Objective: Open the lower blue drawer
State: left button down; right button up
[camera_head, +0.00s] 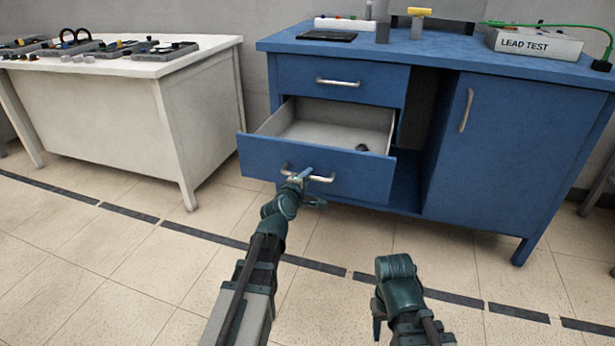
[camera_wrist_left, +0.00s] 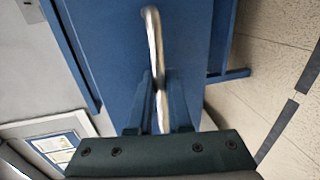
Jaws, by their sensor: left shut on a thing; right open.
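The lower blue drawer (camera_head: 315,170) of the blue cabinet is pulled out, and its grey inside shows in the head view. A small dark object (camera_head: 361,147) lies in it near the right side. My left gripper (camera_head: 300,176) is shut on the drawer's silver bar handle (camera_head: 321,179). In the left wrist view the handle (camera_wrist_left: 154,40) runs down between the fingers of my left gripper (camera_wrist_left: 160,105), in front of the blue drawer face (camera_wrist_left: 195,50). My right gripper (camera_head: 378,325) is low in the head view, apart from the cabinet, its fingers mostly hidden.
The upper drawer (camera_head: 338,85) is closed. An open dark gap lies right of the drawers, beside the closed cabinet door (camera_head: 505,140). A box marked LEAD TEST (camera_head: 535,44) stands on the cabinet top. A white table (camera_head: 110,110) stands at left. The floor in front is clear.

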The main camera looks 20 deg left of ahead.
pick_arm(q)
jog(key=c, duration=0.8)
grip_release()
jog(key=shift+c, duration=0.2)
jog(key=shift+s, duration=0.1)
